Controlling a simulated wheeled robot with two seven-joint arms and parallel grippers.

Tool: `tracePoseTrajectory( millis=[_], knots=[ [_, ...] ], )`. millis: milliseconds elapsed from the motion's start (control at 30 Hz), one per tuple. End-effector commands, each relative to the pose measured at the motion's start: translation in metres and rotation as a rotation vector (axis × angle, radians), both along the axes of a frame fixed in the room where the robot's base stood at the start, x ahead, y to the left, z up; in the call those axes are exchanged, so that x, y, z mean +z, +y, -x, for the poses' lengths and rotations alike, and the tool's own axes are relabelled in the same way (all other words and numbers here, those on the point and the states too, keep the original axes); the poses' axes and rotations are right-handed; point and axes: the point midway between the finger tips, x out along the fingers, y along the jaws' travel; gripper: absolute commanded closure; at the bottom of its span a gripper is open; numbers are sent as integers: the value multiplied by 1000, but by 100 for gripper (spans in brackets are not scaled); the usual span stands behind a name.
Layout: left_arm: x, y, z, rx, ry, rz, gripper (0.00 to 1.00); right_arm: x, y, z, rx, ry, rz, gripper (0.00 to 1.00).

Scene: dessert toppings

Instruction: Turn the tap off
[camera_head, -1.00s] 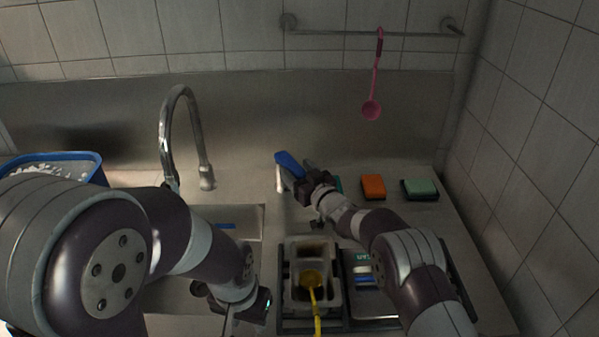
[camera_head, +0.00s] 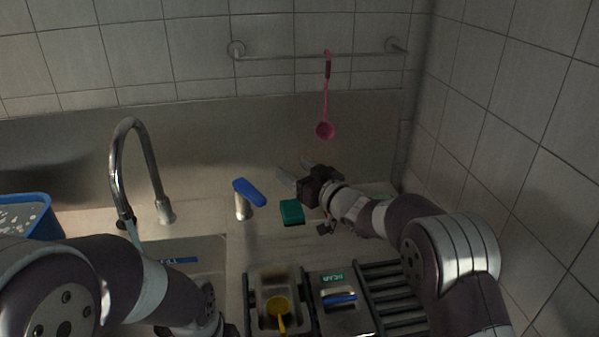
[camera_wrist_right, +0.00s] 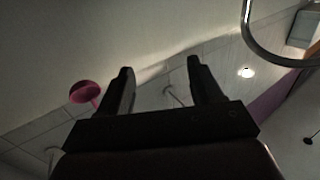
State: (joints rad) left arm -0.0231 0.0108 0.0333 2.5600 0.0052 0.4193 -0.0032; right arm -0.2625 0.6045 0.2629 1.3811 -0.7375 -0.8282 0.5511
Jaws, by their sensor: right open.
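The curved metal tap (camera_head: 150,150) stands at the left above the sink basin. A pale streak, perhaps water, shows below its spout. Its blue lever handle (camera_head: 249,192) sits on a short metal post to the right, slanting down to the right. My right gripper (camera_head: 293,168) is open and empty, to the right of the handle and apart from it. Its two spread fingers also show in the right wrist view (camera_wrist_right: 161,85), with the tap's curved pipe (camera_wrist_right: 262,45) at upper right. My left gripper is at the bottom edge, mostly cut off; its jaws cannot be made out.
A green sponge (camera_head: 291,212) lies between the handle and my right arm. A pink ladle (camera_head: 325,128) hangs from the wall rail (camera_head: 300,57). A metal container (camera_head: 262,275) with a yellow scoop (camera_head: 279,307) stands in front. A blue tub (camera_head: 40,203) is at left.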

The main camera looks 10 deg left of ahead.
Motion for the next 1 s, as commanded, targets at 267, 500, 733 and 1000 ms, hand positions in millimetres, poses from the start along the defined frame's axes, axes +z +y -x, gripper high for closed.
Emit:
tracePoseTrajectory(
  millis=[267,500,733,1000],
  knots=[
    [0,0,0,0,0,0,57,3,-7,2,0,1,1,35],
    [0,0,0,0,0,0,100,-6,-43,2,-128,80,60,35],
    [0,0,0,0,0,0,100,-73,-185,85,-529,521,313,35],
    [0,0,0,0,0,0,100,-128,-251,224,-661,953,467,35]
  ],
)
